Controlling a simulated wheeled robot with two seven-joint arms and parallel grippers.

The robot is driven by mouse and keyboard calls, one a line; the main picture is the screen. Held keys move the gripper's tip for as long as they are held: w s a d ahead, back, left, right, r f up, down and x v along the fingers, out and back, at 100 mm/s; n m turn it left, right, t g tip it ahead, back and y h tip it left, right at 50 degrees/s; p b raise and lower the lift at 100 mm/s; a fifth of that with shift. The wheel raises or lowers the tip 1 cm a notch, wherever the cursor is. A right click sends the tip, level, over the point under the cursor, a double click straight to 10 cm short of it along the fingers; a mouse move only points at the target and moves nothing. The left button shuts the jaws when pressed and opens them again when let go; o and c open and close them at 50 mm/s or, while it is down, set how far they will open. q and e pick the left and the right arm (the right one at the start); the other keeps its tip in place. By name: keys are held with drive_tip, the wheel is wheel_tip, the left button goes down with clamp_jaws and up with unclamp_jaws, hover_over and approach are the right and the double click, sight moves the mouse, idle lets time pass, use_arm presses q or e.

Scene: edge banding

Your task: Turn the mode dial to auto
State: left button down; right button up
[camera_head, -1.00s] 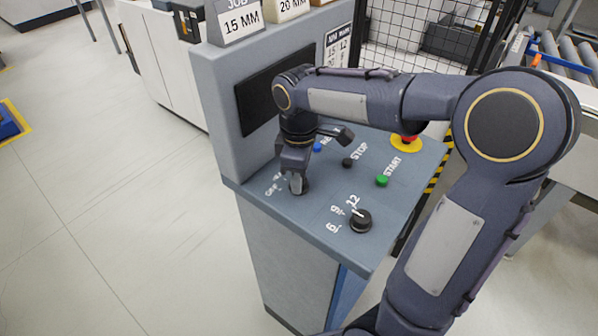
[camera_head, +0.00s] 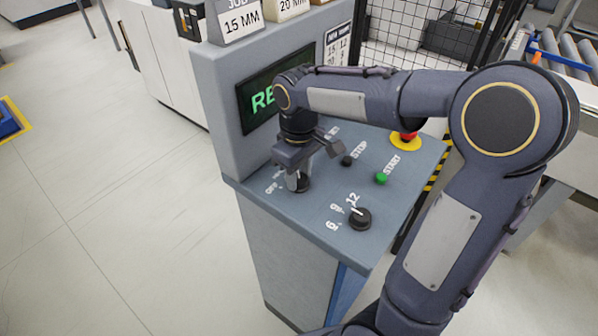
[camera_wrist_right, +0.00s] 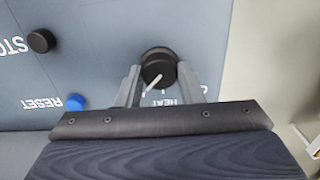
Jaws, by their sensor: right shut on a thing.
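The mode dial (camera_wrist_right: 158,66) is a round black knob with a white pointer line, on the sloped grey-blue panel. In the right wrist view its pointer is aimed down and slightly left, near the HEAT lettering. My right gripper (camera_head: 298,184) is over the dial, with one finger on each side, shut on it. In the head view the gripper hides most of the dial, and the OFF lettering shows to its left. The AUTO lettering cannot be made out. My left gripper is not in view.
The panel also has a 6-9-12 dial (camera_head: 360,219), a green START button (camera_head: 381,179), a black STOP button (camera_head: 347,161), a blue RESET button (camera_wrist_right: 75,102) and a red emergency button (camera_head: 408,137). A screen (camera_head: 262,97) behind my arm shows green letters, partly hidden.

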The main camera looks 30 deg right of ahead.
sight(299, 178)
drive_tip(key=o, duration=1)
drive_tip(key=shift+r, duration=0.1)
wheel_tip(299, 178, up, 8)
drive_tip(key=shift+f, duration=0.2)
